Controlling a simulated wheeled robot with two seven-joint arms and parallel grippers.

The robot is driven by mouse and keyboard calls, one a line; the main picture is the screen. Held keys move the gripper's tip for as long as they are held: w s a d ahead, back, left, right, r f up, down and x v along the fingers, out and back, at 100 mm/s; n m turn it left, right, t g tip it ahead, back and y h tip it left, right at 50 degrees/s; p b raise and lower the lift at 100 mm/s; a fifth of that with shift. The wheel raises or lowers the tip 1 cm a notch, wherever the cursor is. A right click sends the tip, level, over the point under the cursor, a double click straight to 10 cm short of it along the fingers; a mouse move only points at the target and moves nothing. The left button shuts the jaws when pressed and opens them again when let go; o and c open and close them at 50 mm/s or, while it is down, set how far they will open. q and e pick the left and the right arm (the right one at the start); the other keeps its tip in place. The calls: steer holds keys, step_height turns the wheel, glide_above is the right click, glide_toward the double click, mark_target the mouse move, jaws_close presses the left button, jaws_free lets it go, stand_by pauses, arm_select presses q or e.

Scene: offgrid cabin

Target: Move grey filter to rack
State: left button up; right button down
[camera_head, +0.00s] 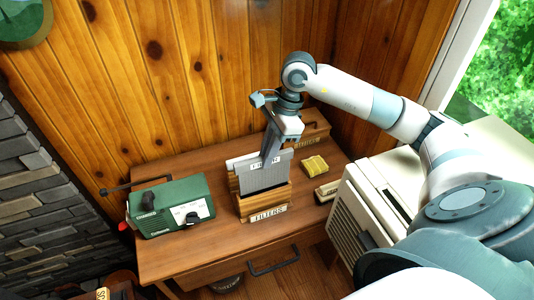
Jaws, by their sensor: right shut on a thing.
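The grey filter (262,178) is a flat upright panel with a light upper strip. My right gripper (271,154) points down from above and is shut on its top edge. The wooden rack (265,208), labelled FILTERS on its front, stands on the desk directly below. The filter's lower part goes down behind the rack's front wall, so its bottom edge is hidden. I cannot tell whether it rests on the rack's floor. My left gripper is not in view.
A green radio-like box (171,207) stands left on the wooden desk (190,255). A yellow block (315,165), a small labelled holder (327,191) and a wooden box (311,131) lie right of the rack. A white appliance (361,206) stands at the desk's right edge.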

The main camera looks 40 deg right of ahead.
arm_select(q)
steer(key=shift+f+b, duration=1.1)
steer(key=shift+b, duration=0.05)
stand_by(1.5)
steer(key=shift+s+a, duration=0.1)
stand_by(0.3)
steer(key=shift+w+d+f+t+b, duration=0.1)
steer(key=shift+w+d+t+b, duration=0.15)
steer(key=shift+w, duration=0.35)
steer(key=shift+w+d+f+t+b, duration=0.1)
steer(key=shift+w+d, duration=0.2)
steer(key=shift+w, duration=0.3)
arm_select(e)
steer(key=shift+f, duration=0.35)
